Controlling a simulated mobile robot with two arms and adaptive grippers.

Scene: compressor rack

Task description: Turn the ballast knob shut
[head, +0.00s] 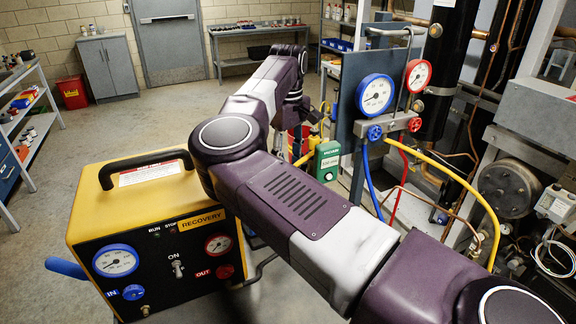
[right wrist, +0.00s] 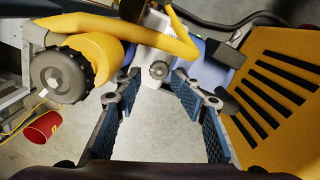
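In the right wrist view a small round grey knurled knob (right wrist: 158,69) sits on a pale fitting (right wrist: 155,38), just beyond my fingertips; I take it for the ballast knob, though no label is readable. My right gripper (right wrist: 156,84) is open, with bare floor showing between its fingers and nothing held. The knob lies roughly centred between the fingertips, and no contact is visible. A larger black ribbed cap (right wrist: 62,76) on a yellow body is left of the gripper. In the head view my own arm hides the knob and most of the right gripper. My left gripper is not in view.
A yellow hose (right wrist: 182,40) curves close to the knob. A yellow slotted panel (right wrist: 282,85) is close on the right. The yellow recovery unit (head: 120,215) stands at left in the head view. The gauge manifold (head: 347,110) with hoses stands right of my arm.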

